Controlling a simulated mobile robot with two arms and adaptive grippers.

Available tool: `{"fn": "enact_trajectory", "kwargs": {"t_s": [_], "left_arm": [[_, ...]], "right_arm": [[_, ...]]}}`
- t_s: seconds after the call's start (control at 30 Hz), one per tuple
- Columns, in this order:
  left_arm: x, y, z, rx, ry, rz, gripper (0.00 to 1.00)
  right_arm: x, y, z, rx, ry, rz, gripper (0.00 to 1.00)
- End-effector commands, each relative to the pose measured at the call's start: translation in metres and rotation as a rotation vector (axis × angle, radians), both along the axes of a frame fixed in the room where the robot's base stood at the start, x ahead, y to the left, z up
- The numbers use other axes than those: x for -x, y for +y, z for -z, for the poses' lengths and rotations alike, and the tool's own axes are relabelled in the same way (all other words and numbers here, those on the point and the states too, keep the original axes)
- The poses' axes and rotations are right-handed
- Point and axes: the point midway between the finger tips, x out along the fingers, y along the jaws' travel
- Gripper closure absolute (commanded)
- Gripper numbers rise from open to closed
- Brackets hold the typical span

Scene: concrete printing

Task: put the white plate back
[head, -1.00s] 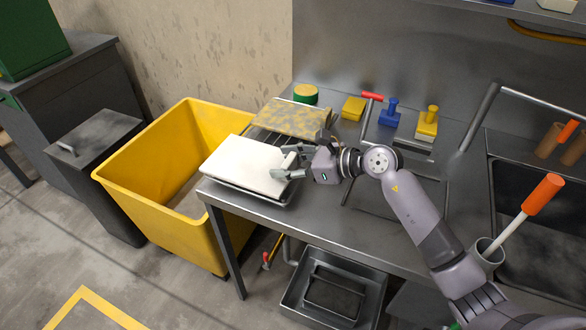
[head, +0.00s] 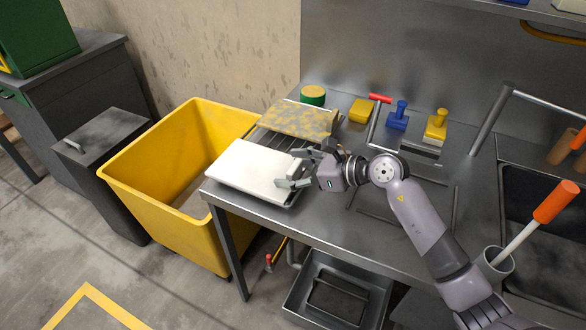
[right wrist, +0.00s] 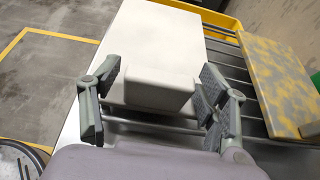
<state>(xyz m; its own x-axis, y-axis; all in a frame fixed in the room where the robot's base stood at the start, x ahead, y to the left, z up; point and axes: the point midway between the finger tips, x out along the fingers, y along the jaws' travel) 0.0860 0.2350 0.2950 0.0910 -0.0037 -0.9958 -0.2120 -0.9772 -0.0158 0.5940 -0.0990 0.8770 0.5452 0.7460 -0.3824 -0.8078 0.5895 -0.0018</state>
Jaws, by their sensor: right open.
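The white plate (head: 255,170) is a thick rectangular slab. It lies flat on a dark metal tray or rack at the left end of the steel counter (head: 330,218). My right gripper (head: 294,169) is open at the plate's right edge, with its fingers spread apart. In the right wrist view the near end of the white plate (right wrist: 158,60) sits between the two open fingers (right wrist: 152,104), with gaps visible on both sides. My left gripper is not in view.
A yellow-stained slab (head: 300,118) lies on the rack behind the plate. A yellow bin (head: 165,225) stands left of the counter. Blue (head: 398,114) and yellow (head: 436,125) handled tools stand at the back. A sink (head: 545,215) is at right.

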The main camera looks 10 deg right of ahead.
Motion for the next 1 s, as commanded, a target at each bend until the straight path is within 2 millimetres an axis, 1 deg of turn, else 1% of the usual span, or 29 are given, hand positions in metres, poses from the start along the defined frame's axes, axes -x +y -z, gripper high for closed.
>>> {"fn": "enact_trajectory", "kwargs": {"t_s": [0.17,0.4,0.6,0.7,1.0], "left_arm": [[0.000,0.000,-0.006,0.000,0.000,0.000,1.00],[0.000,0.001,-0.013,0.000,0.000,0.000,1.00],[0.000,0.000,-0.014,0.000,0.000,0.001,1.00],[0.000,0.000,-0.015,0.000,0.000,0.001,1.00],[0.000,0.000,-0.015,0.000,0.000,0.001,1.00]], "right_arm": [[0.001,-0.002,-0.006,0.001,0.000,0.001,0.31],[0.023,-0.033,-0.020,0.003,0.000,0.001,0.31],[0.037,-0.052,-0.030,0.001,-0.001,0.001,0.31],[0.041,-0.056,-0.031,0.001,0.001,0.000,0.31],[0.041,-0.056,-0.032,-0.001,-0.001,0.000,0.31]]}}
